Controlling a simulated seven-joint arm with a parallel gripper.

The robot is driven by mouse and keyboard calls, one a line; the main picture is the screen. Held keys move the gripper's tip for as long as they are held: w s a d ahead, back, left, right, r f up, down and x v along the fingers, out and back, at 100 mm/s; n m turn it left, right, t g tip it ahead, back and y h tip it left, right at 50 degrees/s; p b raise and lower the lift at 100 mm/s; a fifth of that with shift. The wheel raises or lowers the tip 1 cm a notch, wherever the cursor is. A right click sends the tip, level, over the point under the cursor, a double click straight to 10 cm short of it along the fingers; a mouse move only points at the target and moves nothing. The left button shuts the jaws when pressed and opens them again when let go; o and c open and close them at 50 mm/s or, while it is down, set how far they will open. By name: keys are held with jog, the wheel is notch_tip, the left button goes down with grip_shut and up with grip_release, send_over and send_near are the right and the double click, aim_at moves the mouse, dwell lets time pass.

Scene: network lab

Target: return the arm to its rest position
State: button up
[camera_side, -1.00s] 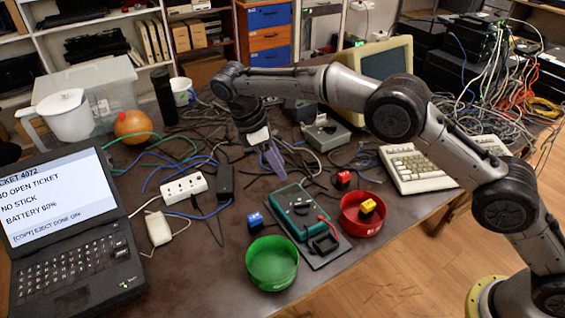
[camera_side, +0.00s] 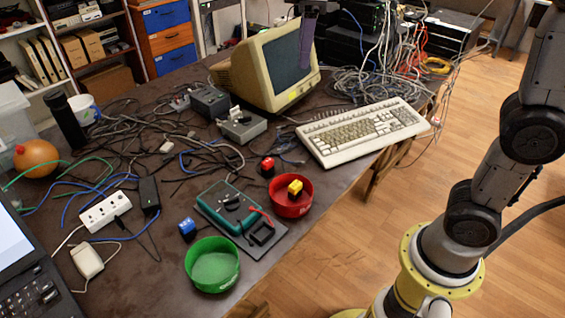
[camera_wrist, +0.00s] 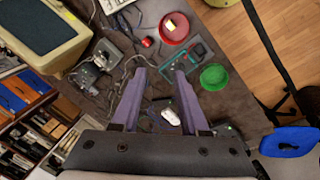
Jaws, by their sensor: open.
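My gripper (camera_side: 306,42) hangs at the top edge of the side view, its purple fingers in front of the old monitor in the picture. In the wrist view my gripper (camera_wrist: 160,66) has its two fingers apart, with nothing between them but the table far below. My arm is raised, and its middle part runs out of the top of the side view. The table (camera_side: 335,186) lies below my gripper, clear of the fingers.
A red bowl (camera_side: 291,207) holds a yellow block (camera_side: 295,188). A green bowl (camera_side: 212,277), a multimeter (camera_side: 230,207), a blue block (camera_side: 187,228) and a red block (camera_side: 267,166) are nearby. The monitor (camera_side: 245,75), keyboard (camera_side: 364,133) and many cables crowd the back.

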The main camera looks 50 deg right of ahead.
jog(key=s+d+f+m+t+y, duration=0.1)
jog(key=s+d+f+m+t, duration=0.15)
jog(key=s, duration=0.65)
jog(key=s+d+f+m+t, duration=0.1)
jog(key=s+f+m, duration=0.25)
jog(key=s, duration=0.55)
notch_tip(320, 180, down, 7)
jog(key=s+m, duration=0.1)
jog(key=m, duration=0.1)
jog(key=shift+s+a+r, duration=0.15)
jog(key=shift+a+r, duration=0.05)
jog(key=shift+a, duration=0.2)
